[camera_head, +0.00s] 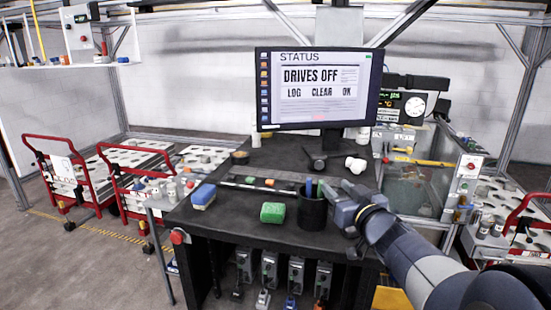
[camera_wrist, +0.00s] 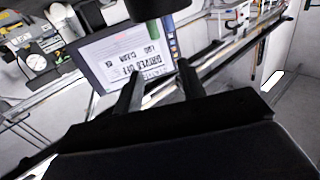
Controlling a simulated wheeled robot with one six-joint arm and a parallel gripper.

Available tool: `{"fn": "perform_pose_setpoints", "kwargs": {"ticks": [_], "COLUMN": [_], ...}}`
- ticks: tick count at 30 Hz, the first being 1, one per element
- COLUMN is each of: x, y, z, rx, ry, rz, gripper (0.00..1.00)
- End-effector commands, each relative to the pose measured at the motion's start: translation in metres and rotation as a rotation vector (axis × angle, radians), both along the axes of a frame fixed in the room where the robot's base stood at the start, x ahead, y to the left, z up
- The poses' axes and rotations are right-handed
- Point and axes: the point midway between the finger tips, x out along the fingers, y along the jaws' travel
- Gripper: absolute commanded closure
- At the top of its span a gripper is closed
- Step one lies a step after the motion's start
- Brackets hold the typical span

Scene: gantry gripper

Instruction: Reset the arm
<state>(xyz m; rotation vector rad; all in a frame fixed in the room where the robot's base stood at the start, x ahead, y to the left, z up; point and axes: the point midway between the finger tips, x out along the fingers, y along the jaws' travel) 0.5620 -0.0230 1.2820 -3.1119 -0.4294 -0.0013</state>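My arm (camera_head: 405,262) reaches in from the lower right of the head view, over the dark workbench (camera_head: 235,222). My gripper (camera_head: 331,190) is at the bench's front part, close beside a black cup (camera_head: 312,212) holding pens; I cannot tell whether they touch. In the wrist view the two dark fingers of my gripper (camera_wrist: 160,68) stand apart with nothing between them.
A dark hammer-like tool (camera_head: 318,160) and white pieces (camera_head: 356,164) lie farther back. A glass-sided tank (camera_head: 410,188) stands right. Red-handled carts (camera_head: 62,178) stand left; the floor before them is clear.

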Motion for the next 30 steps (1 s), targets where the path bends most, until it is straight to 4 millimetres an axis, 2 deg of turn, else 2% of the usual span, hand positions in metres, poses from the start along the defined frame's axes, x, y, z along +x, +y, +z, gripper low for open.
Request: {"fn": "perform_pose_setpoints", "kwargs": {"ticks": [15,21,30], "x": [0.083,0.081,0.081], "y": [0.025,0.023,0.023], "z": [0.001,0.023,0.031], "rx": [0.0,0.0,0.0], "ry": [0.002,0.0,0.0], "rz": [0.003,0.001,0.001], "gripper": [0.62,0.62,0.62]}}
